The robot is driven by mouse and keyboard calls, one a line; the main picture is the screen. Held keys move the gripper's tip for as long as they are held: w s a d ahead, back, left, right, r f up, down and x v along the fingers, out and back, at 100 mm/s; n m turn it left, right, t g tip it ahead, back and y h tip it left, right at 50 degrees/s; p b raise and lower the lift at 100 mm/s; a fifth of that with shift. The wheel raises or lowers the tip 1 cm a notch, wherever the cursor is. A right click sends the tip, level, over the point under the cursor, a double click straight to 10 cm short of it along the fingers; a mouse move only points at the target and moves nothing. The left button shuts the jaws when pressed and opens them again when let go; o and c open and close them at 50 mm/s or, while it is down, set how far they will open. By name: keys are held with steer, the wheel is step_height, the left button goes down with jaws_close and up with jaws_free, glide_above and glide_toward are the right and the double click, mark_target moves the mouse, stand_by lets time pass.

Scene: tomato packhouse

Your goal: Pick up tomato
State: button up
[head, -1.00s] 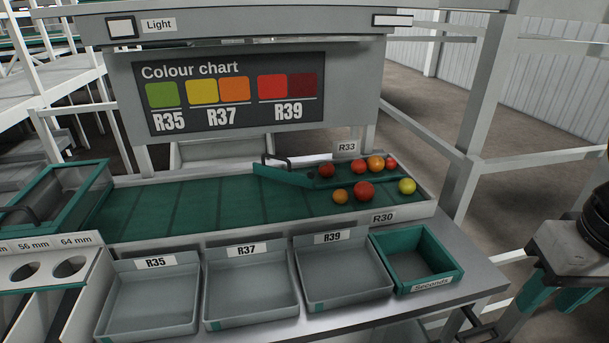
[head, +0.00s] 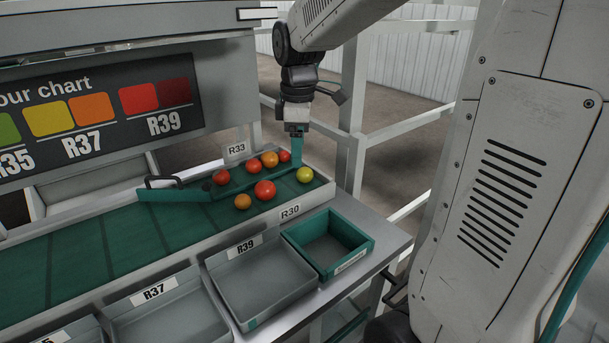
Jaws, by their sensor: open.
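Several tomatoes sit at the right end of the green belt (head: 90,245). Behind the green divider are a red tomato (head: 221,178), an orange-red one (head: 253,164), an orange one (head: 269,159) and a small red one (head: 284,156). In front of it are an orange tomato (head: 242,201), a larger red one (head: 264,190) and a yellow one (head: 304,175). My gripper (head: 297,158) points down at the belt's right end, close to the small red and yellow tomatoes in the picture. It is open and empty; its fingers overlap from this side, and its exact height is unclear.
A curved green divider (head: 172,194) with a dark handle lies across the belt. In front stand the empty grey trays R37 (head: 165,325) and R39 (head: 225,255) and an empty green Seconds box (head: 362,245). A white post (head: 353,110) stands behind at right.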

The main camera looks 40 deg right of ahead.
mark_target(304, 168)
steer(key=w+d+f+n, duration=0.2)
steer(key=w+d, duration=0.1)
steer(key=w+d+f+n, duration=0.2)
steer(key=w+d+f, duration=0.1)
steer(key=w, duration=0.1)
steer(key=w+d+f+n, duration=0.2)
steer(key=w+d+f, duration=0.1)
steer(key=w, duration=0.1)
steer(key=shift+w+d+f+g, duration=0.15)
steer(key=shift+d+f+g, duration=0.1)
steer(key=shift+d+g, duration=0.05)
steer(key=f, duration=0.7)
steer(key=shift+w+d+f, duration=0.15)
steer(key=shift+w+d, duration=0.2)
steer(key=shift+w, duration=0.05)
steer(key=shift+f, duration=0.6)
steer(key=c, duration=0.8)
